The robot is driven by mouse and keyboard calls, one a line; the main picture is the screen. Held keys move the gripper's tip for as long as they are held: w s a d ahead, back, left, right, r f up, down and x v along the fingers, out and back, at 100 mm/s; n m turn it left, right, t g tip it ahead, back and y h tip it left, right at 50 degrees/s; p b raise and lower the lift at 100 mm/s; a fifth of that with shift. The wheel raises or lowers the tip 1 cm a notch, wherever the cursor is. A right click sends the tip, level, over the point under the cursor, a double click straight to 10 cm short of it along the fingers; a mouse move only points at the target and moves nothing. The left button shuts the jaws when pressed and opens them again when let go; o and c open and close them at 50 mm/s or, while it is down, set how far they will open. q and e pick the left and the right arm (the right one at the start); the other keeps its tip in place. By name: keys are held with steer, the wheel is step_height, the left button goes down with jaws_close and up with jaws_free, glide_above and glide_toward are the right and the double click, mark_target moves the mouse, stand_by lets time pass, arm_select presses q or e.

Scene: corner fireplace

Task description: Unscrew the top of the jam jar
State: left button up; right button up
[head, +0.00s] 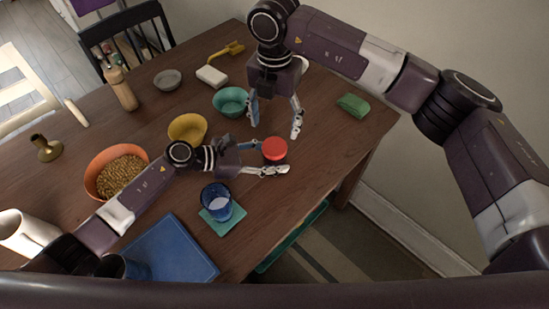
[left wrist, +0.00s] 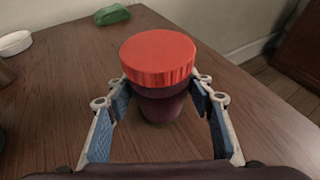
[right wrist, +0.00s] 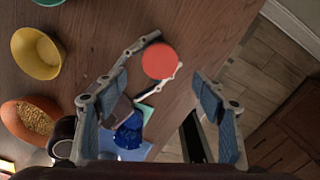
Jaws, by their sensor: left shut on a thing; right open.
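The jam jar has a ridged red lid (head: 274,149) and a dark body, and stands upright on the wooden table. In the left wrist view its lid (left wrist: 158,58) sits on the dark purple jar body (left wrist: 160,100). My left gripper (head: 267,160) is shut on the jar body, a blue-padded finger on each side, below the lid. My right gripper (head: 275,130) is open and empty, pointing down above and behind the jar. In the right wrist view the lid (right wrist: 159,61) lies beyond the open fingers, left of the middle.
A blue glass (head: 216,203) on a teal coaster stands in front of the jar. A yellow bowl (head: 187,128), a teal bowl (head: 230,101) and an orange bowl of grain (head: 117,172) are to the left. A green sponge (head: 353,104) lies right, near the table edge.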

mark_target(275, 146)
arm_select(q)
jaws_close()
arm_select(e)
steer(key=m, duration=0.3)
steer(key=shift+m, duration=0.6)
steer(key=shift+f, duration=0.3)
step_height(275, 146, down, 7)
steer(key=shift+f, duration=0.2)
steer(key=shift+c, duration=0.5)
